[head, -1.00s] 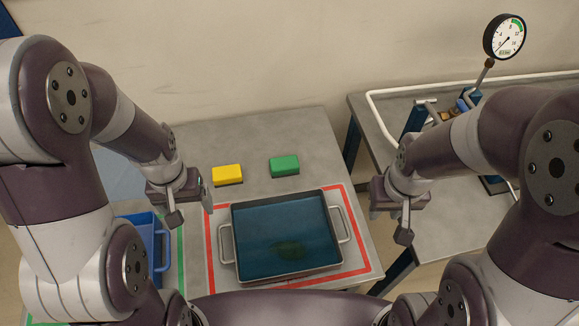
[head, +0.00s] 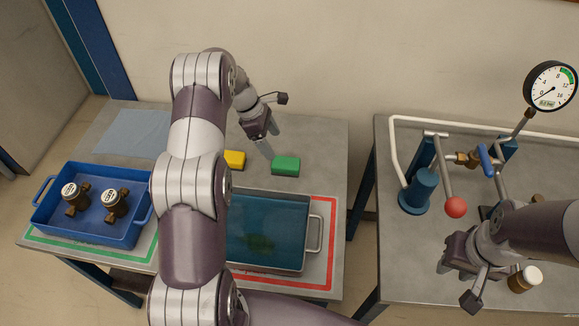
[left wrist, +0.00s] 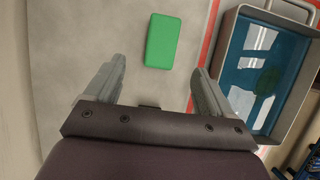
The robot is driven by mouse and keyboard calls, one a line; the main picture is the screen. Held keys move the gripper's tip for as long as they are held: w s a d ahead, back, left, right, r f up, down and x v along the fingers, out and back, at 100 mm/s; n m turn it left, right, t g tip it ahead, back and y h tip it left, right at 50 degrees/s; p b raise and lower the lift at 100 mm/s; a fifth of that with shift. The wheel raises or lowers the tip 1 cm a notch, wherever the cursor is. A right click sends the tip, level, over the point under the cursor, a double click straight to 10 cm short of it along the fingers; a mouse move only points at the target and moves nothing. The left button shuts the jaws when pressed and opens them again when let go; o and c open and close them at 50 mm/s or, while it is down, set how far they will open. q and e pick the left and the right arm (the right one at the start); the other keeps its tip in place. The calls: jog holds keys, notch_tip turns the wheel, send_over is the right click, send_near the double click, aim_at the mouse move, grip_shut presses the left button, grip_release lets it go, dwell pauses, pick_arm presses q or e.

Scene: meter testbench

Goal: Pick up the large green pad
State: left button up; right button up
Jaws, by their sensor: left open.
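The green pad (head: 286,165) lies flat on the left table, behind the tray of liquid. It also shows in the left wrist view (left wrist: 165,41), just beyond my fingertips and roughly between their lines. My left gripper (head: 267,148) is above the table, left of the green pad and apart from it. Its two fingers stand wide apart and empty in the left wrist view (left wrist: 158,68). My right gripper (head: 462,282) hangs over the right table; its fingers are too unclear to judge.
A yellow pad (head: 234,160) lies left of the green one, partly hidden by my left arm. The handled tray (head: 308,262) of blue liquid stands in front. A blue crate (head: 100,236) holds two meters. The right table carries pipes, a red-knobbed lever (head: 455,207) and a gauge (head: 550,87).

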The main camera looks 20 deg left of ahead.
aim_at(286, 162)
pick_arm(q)
jog(key=x, duration=0.2)
jog(key=p+x, duration=0.1)
jog(key=x, duration=0.1)
jog(key=d+x, duration=0.1)
jog(key=x, duration=0.1)
jog(key=shift+d+r+p, duration=0.1)
jog(key=shift+r+p, duration=0.2)
jog(key=f, duration=0.1)
jog(key=f+p, duration=0.1)
jog(key=f, duration=0.2)
jog(key=shift+d, duration=0.35)
jog(key=shift+w+d+f, duration=0.15)
jog(key=shift+f, duration=0.05)
jog(key=c, duration=1.1)
jog(key=shift+c, duration=0.2)
pick_arm(e)
jog(key=r, duration=0.2)
jog(key=shift+w+d+r, duration=0.1)
jog(key=shift+d+r, duration=0.25)
jog(key=shift+r, duration=0.05)
pick_arm(q)
jog(key=shift+r, duration=0.15)
pick_arm(e)
jog(key=shift+f, duration=0.1)
